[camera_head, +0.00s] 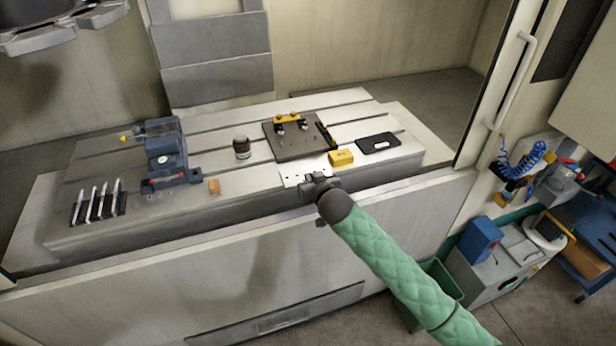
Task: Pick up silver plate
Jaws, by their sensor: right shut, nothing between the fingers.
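The silver plate (292,178) is a small bright flat piece with dark holes. It lies near the front edge of the grey slotted machine table (225,211). My right gripper (311,180) is over the plate's right part and hides some of it. The gripper is shut with nothing between its fingers. I cannot tell whether it touches the plate. My left gripper is not in view.
A yellow block (341,158) and a black tray (378,143) lie right of the plate. Behind is a dark fixture plate (283,146) with clamps. A dark cylinder (241,148), a small wooden block (214,187), a blue vise (165,155) and a tool rack (97,204) stand left.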

